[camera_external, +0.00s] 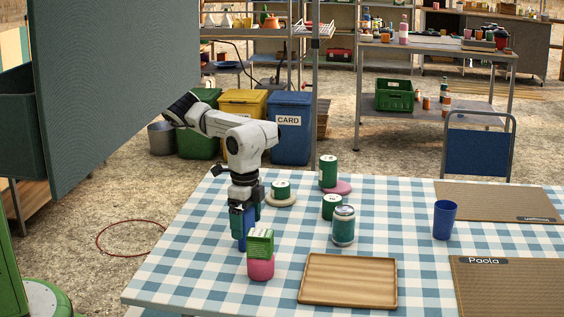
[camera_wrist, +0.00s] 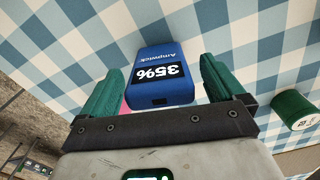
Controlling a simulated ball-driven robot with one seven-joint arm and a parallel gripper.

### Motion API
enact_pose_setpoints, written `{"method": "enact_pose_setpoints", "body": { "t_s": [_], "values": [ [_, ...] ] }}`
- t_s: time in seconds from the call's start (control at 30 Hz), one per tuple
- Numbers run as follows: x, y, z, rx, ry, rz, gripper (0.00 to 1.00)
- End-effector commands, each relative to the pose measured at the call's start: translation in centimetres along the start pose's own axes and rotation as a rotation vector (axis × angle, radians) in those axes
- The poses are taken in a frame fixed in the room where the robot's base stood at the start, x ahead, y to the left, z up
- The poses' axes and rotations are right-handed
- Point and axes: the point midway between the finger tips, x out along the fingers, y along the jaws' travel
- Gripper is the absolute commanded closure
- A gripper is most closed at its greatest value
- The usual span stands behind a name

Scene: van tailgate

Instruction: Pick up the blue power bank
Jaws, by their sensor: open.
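The blue power bank (camera_wrist: 162,65) stands on the checked tablecloth in the wrist view, its face reading "35%" and "Ampwick". It lies between the two green fingers of my gripper (camera_wrist: 160,85), which are spread with a visible gap on each side. In the external view my gripper (camera_external: 246,217) points down over the left part of the table, and the blue power bank (camera_external: 238,230) shows at its fingers, partly covered by them.
A green block (camera_external: 260,241) sits on a pink item (camera_external: 260,269) close in front of my gripper. Bare cloth lies between tray and cup.

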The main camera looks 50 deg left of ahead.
Motion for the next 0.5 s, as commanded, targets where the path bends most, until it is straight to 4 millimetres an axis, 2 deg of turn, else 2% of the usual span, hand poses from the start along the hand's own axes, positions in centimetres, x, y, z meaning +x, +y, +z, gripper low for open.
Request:
{"method": "enact_pose_setpoints", "body": {
  "t_s": [0.07,0.5],
  "values": [
    [-0.02,0.0,-0.01,0.0,0.0,0.0,0.09],
    [-0.06,0.0,-0.02,0.0,0.0,0.0,0.51]
  ]
}}
